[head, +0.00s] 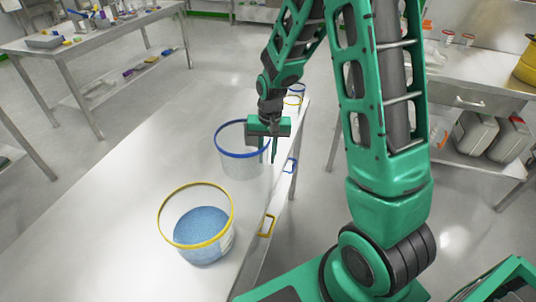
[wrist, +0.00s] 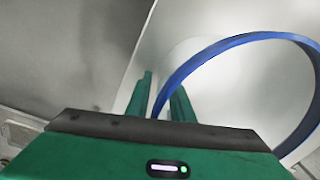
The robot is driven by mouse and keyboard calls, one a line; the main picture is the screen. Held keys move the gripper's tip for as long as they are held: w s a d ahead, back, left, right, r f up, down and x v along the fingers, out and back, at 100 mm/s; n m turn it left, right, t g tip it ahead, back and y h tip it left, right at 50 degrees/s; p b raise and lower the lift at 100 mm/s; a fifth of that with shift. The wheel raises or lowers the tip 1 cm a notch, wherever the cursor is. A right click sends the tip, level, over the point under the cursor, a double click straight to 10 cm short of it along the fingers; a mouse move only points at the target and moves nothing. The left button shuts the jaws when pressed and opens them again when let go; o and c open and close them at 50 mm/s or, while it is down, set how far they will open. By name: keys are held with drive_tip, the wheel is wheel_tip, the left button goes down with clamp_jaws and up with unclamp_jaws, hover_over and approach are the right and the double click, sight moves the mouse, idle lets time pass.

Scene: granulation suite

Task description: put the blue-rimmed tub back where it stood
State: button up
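The blue-rimmed tub (head: 240,165) is clear-walled and upright at the right edge of the long steel table (head: 110,195). My gripper (head: 268,158) points down at the right side of its rim. In the wrist view the blue rim (wrist: 245,38) runs into the narrow gap between my two fingers (wrist: 160,95). I cannot tell whether the fingers press on the rim or stand loose around it. I also cannot tell whether the tub's base touches the table.
A yellow-rimmed tub (head: 205,235) with blue granules stands nearer on the same table. Smaller tubs with yellow (head: 292,101) and blue (head: 297,87) rims show behind my gripper. Blue (head: 290,165) and yellow (head: 267,226) frames sit along the table's right edge. The table's left part is clear.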

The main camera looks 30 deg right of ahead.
drive_tip(key=shift+r, duration=0.15)
wheel_tip(320, 180, up, 12)
drive_tip(key=shift+s+d, duration=0.15)
drive_tip(key=shift+d, duration=0.15)
drive_tip(key=s+d+r, duration=0.2)
drive_tip(key=s+d, duration=0.1)
drive_tip(key=s, duration=0.6)
drive_tip(key=s+d+r, duration=0.2)
drive_tip(key=s+d, duration=0.2)
drive_tip(key=s, duration=0.6)
drive_tip(key=s+d+r+m, duration=0.1)
drive_tip(key=s+d+r, duration=0.1)
drive_tip(key=s, duration=0.7)
drive_tip(key=shift+s+d, duration=0.35)
drive_tip(key=shift+d, duration=0.55)
drive_tip(key=shift+w+f+h, duration=0.3)
drive_tip(key=shift+w, duration=0.3)
